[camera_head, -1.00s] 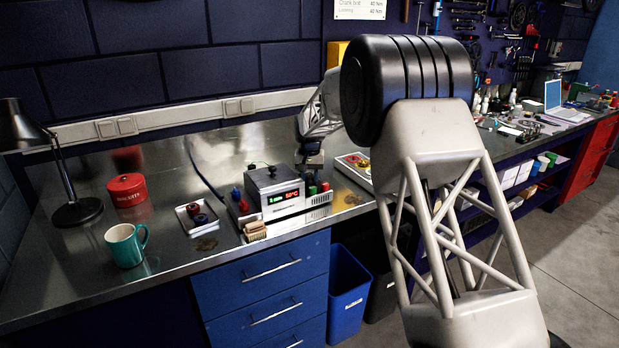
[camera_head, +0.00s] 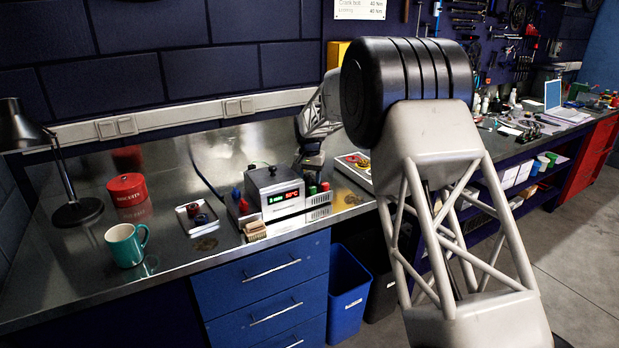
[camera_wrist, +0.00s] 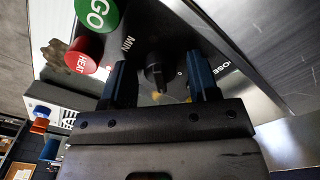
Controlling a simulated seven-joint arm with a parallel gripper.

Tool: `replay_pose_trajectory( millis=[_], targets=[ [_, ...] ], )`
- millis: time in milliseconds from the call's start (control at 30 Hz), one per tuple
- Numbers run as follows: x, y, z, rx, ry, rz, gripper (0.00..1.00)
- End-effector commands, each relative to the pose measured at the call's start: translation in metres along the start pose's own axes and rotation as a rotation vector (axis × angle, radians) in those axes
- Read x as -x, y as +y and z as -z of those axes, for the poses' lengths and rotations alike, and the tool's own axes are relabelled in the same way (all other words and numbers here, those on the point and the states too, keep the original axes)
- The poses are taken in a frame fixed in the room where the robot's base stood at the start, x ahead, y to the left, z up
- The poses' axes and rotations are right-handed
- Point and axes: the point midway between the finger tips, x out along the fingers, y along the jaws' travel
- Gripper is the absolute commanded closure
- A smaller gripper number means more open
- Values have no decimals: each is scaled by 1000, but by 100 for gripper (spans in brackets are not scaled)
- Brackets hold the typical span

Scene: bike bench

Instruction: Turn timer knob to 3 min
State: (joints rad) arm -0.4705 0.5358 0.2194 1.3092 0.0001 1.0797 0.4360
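In the wrist view, a dark round knob (camera_wrist: 155,72) stands on a dark panel face (camera_wrist: 228,60), with the word MIN and a 0 printed nearby. My gripper (camera_wrist: 160,75) straddles the knob, one finger on each side, with visible gaps between fingers and knob. The knob's pointer setting cannot be read clearly. In the head view, my gripper (camera_head: 312,166) is low at the right side of the device with a lit display (camera_head: 281,197). The display shows 50°C in red; the green minute figure is too small to read. The knob is hidden in that view.
A green GO button (camera_wrist: 97,13) and red HEAT button (camera_wrist: 82,54) sit close to the knob. A panel with coloured buttons (camera_head: 358,160) is right of my gripper. A tray (camera_head: 199,230), teal mug (camera_head: 125,246) and red tin (camera_head: 127,190) stand to the left.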

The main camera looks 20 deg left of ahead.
Motion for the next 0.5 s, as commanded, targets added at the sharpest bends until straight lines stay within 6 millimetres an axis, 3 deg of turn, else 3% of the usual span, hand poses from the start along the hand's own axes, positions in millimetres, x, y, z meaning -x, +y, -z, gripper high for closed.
replay_pose_trajectory(
  millis=[500],
  targets=[
    [10, 0, 1, 0, 3, 1, 41]
  ],
)
